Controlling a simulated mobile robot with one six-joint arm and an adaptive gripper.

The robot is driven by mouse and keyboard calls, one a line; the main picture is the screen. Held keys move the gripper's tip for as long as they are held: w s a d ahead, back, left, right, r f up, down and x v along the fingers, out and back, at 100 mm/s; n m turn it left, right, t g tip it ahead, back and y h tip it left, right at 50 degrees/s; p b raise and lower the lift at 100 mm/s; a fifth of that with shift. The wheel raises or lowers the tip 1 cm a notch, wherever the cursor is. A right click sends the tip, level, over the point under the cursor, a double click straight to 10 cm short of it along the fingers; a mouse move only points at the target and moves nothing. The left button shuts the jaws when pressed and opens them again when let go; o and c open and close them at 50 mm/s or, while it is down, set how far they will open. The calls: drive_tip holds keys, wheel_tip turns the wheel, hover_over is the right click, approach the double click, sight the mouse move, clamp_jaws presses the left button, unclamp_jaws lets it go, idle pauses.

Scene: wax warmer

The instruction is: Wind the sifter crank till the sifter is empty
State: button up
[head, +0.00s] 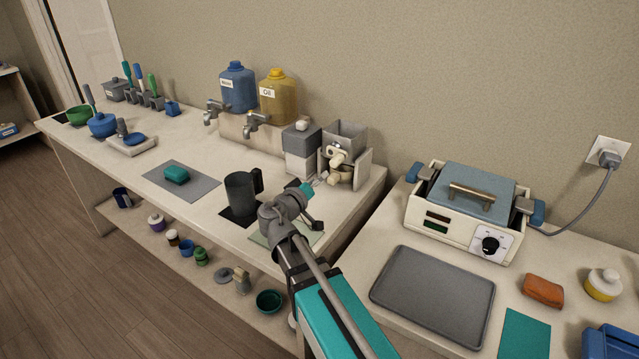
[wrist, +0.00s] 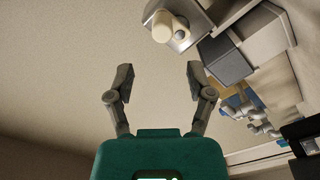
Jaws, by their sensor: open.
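The sifter (head: 348,132) is a grey open-topped box on a light stand at the right end of the left counter. Its crank (head: 335,158), with a pale beige knob, is on the front side. In the wrist view the knob (wrist: 163,27) shows at the top, beyond my fingertips, against the grey sifter (wrist: 190,18). My gripper (head: 319,182) is just in front of and left of the sifter in the head view. In the wrist view my gripper (wrist: 160,75) has its two fingers apart with nothing between them. The sifter's contents cannot be seen.
A grey-and-white canister (head: 302,150) stands close left of the sifter. A dark mug (head: 242,192) is left of my arm. Blue (head: 238,88) and yellow (head: 278,97) dispensers stand behind. The wax warmer (head: 470,210) and a grey tray (head: 433,294) occupy the right counter.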

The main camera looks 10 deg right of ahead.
sight(334, 165)
drive_tip(key=shift+w+d, duration=0.1)
drive_tip(key=shift+d, duration=0.05)
drive_tip(key=shift+x, duration=4.1)
drive_tip(key=shift+w+d, duration=0.15)
drive_tip(key=shift+d, duration=0.05)
clamp_jaws()
